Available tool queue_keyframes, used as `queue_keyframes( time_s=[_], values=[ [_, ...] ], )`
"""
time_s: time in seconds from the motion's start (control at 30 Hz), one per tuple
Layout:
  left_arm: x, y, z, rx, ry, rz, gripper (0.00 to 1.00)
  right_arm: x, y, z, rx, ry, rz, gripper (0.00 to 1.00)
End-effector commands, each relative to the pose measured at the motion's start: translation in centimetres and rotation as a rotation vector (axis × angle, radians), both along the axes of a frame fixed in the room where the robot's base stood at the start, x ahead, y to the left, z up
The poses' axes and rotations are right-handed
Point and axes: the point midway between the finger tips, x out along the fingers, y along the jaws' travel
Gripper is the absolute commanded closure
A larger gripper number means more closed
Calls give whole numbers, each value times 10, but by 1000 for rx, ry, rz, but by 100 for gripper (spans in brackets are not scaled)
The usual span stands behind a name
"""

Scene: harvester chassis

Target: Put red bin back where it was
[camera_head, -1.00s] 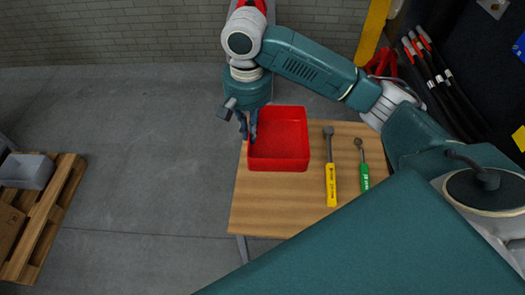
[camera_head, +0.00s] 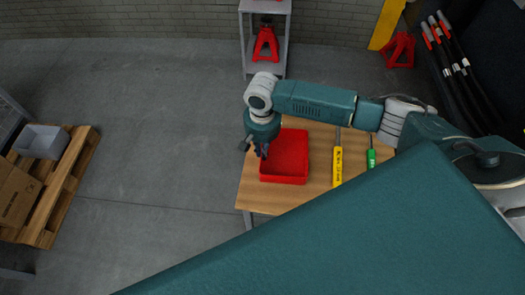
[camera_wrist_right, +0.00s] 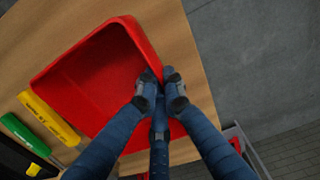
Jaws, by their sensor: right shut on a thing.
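The red bin (camera_head: 286,166) is an open, empty-looking tray at or just above the left part of the wooden table (camera_head: 262,200). I cannot tell for sure that its base touches the wood. My right gripper (camera_head: 258,152) reaches down at the bin's left side. In the right wrist view, its blue fingers (camera_wrist_right: 161,88) are shut on the rim of the red bin (camera_wrist_right: 95,72), one each side of the wall. My left gripper is not in view.
A yellow-handled tool (camera_head: 337,167) and a green-handled tool (camera_head: 371,158) lie right of the bin. A grey shelf (camera_head: 248,45) with red jack stands is behind the table. A pallet (camera_head: 72,180) with a grey bin (camera_head: 40,141) is far left. Floor between is clear.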

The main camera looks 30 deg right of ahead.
Motion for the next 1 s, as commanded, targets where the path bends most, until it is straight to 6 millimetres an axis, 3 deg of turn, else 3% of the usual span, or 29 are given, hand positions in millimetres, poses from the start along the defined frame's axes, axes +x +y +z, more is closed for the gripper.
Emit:
queue_keyframes(
  time_s=[0.47,0.5,0.57,0.87,1.0],
  values=[
    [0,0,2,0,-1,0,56,0,0,-12,0,-1,0,100],
    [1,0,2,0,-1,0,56,0,0,-12,1,-1,0,87],
    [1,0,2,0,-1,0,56,0,0,-12,1,-1,0,75],
    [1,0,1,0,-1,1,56,0,0,-11,0,-1,0,74],
    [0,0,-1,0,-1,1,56,1,0,-1,1,-4,0,74]
  ],
)
